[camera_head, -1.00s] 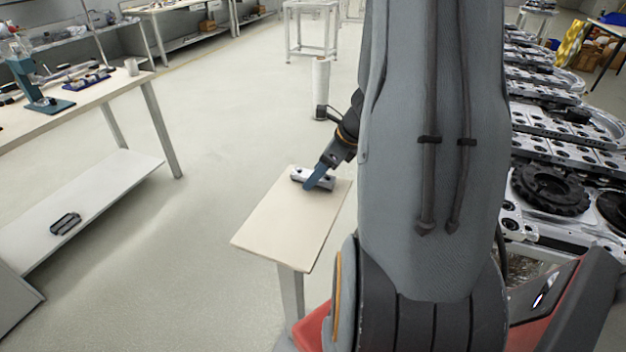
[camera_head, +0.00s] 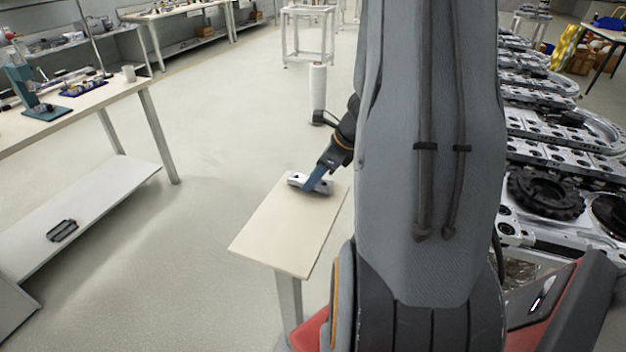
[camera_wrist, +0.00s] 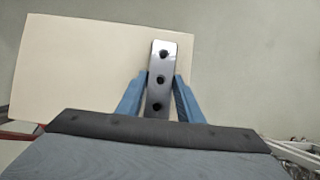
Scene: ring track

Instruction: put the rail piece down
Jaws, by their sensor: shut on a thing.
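The rail piece (camera_head: 296,180) is a short silvery block with dark holes. It is at the far end of a small pale table (camera_head: 280,230) in the head view. My gripper (camera_head: 312,184) has its blue fingers shut on the rail piece. In the wrist view the rail piece (camera_wrist: 161,62) lies lengthwise between the two fingers (camera_wrist: 160,98), near the right edge of the tabletop (camera_wrist: 80,70). I cannot tell whether the rail piece touches the tabletop or hangs just above it.
A workbench (camera_head: 75,118) with tools stands at the left, a dark part (camera_head: 62,230) on its lower shelf. A white roll (camera_head: 318,92) stands on the floor behind the small table. The ring track (camera_head: 560,130) runs along the right. The near tabletop is bare.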

